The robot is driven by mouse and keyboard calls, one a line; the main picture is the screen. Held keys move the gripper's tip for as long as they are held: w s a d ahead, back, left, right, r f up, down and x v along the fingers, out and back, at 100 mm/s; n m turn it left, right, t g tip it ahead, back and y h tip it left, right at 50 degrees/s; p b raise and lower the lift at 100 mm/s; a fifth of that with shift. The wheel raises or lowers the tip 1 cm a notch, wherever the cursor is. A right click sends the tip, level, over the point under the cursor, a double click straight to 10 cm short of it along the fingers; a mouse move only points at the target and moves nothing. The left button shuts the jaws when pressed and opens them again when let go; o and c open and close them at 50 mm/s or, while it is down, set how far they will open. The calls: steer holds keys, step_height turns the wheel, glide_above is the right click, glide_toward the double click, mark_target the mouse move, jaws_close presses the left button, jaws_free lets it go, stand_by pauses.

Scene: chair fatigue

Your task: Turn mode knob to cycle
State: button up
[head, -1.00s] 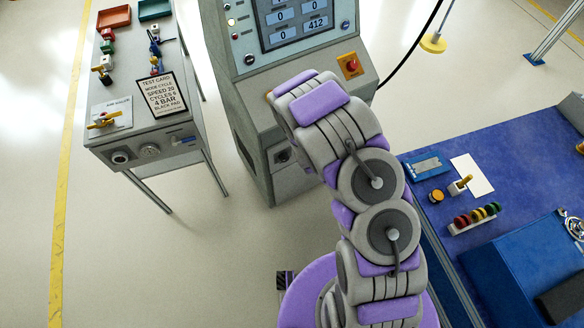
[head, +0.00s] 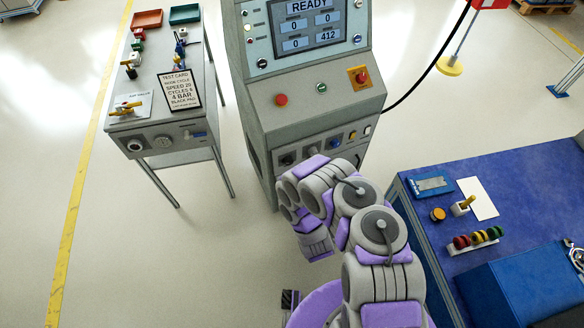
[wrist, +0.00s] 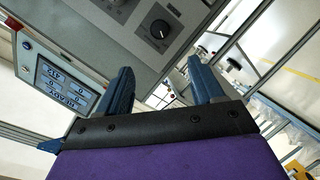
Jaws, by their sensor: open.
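The grey control console (head: 300,110) stands upright in the middle of the head view, its screen (head: 309,22) reading READY. A row of small controls runs along its lower front; their labels are too small to read, so I cannot tell which is the mode knob. The wrist view shows a round black knob (wrist: 157,30) with a pale pointer mark, and part of a second one (wrist: 118,6) at the top edge. My gripper (wrist: 160,66) is open and empty, its blue fingers apart and short of the knob. In the head view my arm hides its fingers.
A red button (head: 281,99), a green button (head: 321,88) and a red emergency stop on yellow (head: 360,76) sit above the row. A side table with a test card (head: 181,90) is at left. A blue workbench (head: 530,170) is close at right.

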mark_target(289, 164)
steer(key=b+x, duration=0.6)
steer(key=x, duration=1.1)
steer(key=shift+r, duration=0.1)
steer(key=shift+c, duration=0.5)
steer(key=c, duration=0.9)
steer(key=shift+c, duration=0.2)
